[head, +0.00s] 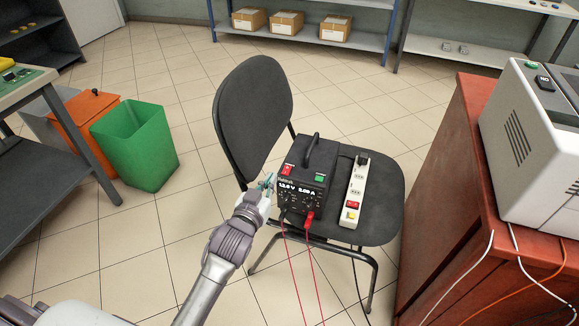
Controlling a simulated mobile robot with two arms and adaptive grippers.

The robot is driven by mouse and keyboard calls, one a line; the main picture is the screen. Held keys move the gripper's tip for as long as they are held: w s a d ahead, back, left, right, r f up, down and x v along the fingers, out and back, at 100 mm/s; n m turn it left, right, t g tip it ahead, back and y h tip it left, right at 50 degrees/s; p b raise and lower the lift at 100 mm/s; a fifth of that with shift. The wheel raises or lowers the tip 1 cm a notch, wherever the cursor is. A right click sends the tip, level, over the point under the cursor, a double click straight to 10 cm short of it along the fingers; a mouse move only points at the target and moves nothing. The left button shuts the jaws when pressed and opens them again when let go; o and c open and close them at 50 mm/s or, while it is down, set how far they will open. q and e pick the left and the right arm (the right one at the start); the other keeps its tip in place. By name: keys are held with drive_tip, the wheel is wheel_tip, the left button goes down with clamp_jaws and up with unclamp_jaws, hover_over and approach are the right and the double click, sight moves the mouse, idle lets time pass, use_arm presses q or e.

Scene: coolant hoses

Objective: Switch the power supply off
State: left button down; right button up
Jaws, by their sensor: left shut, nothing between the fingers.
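The power supply (302,187) is a black box with a top handle, standing on the seat of a dark chair (381,219). Its front display is lit and reads about 12.0 V and 2.00 A. A red switch or button (287,170) and a green one (320,178) show near its upper front edge. A red plug and a dark plug sit low on its front, with red leads hanging down. My left gripper (268,181) is shut and empty, just left of the power supply's front; I cannot tell whether it touches. My right gripper is not in view.
A white power strip (354,193) with a red switch lies beside the supply. A red-brown cabinet (449,206) with a grey machine (535,145) stands at right. A green bin (136,146) and an orange bin (84,117) stand at left. Floor is clear behind the chair.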

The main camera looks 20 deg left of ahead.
use_arm(q)
drive_tip(key=shift+s, duration=0.1)
drive_tip(key=b, duration=0.2)
hover_over(284, 173)
drive_tip(key=s, duration=0.1)
drive_tip(key=f, duration=0.1)
drive_tip(key=shift+w+f+b, duration=0.25)
drive_tip(key=shift+f+b, duration=0.05)
drive_tip(key=shift+f, duration=0.8)
drive_tip(key=shift+w+f+b, duration=0.2)
drive_tip(key=shift+f+b, duration=0.1)
drive_tip(key=shift+f, duration=0.75)
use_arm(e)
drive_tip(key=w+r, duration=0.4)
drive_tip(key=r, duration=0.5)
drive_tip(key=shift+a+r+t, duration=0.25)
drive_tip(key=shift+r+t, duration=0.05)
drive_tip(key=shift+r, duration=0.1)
